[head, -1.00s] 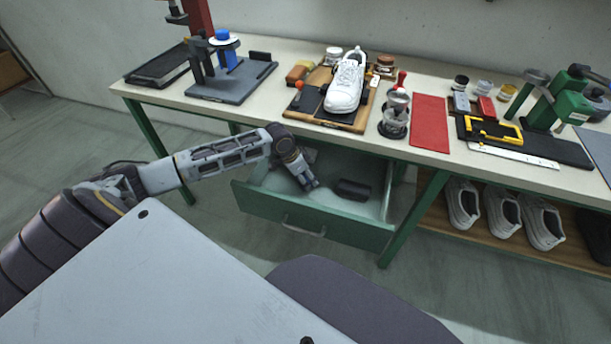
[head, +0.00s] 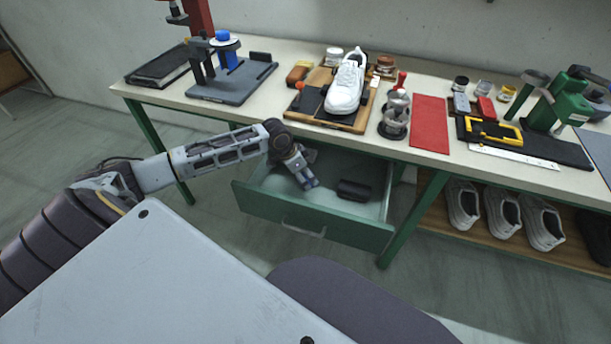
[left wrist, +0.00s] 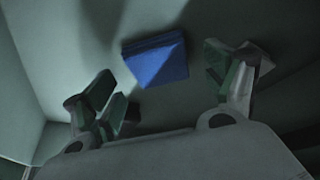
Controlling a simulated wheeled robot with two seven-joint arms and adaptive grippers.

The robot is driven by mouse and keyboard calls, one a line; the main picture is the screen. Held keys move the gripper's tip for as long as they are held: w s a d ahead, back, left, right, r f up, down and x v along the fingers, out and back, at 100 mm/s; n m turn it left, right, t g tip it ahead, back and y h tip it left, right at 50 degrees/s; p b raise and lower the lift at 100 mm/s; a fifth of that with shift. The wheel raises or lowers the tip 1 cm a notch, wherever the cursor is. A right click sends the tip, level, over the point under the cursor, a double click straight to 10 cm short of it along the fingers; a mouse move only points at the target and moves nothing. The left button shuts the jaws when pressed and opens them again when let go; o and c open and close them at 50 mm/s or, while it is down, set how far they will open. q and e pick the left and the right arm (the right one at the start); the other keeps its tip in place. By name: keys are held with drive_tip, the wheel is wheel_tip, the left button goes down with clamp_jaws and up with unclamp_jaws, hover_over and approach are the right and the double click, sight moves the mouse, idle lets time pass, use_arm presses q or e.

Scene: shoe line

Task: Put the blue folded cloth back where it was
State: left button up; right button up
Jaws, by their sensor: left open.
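The blue folded cloth (left wrist: 157,61) lies on the drawer floor in the left wrist view, just beyond and between my fingertips, apart from them. In the head view I cannot make the cloth out. My left gripper (head: 309,184) reaches down into the open green drawer (head: 270,210) under the bench. In the left wrist view my left gripper (left wrist: 165,85) is open and empty, one finger on either side of the cloth. My right gripper is not in view.
A dark object (head: 353,190) lies in the drawer, right of my left gripper. The bench top (head: 240,119) above holds a white shoe (head: 346,82), a red mat (head: 430,122) and tools. White shoes (head: 502,212) stand on the lower shelf at right.

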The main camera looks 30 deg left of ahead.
use_arm(q)
drive_tip(key=p+v, duration=0.2)
drive_tip(key=v, duration=0.8)
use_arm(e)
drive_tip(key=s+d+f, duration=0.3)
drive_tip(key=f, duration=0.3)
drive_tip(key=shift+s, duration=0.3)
use_arm(q)
drive_tip(key=shift+r, duration=0.15)
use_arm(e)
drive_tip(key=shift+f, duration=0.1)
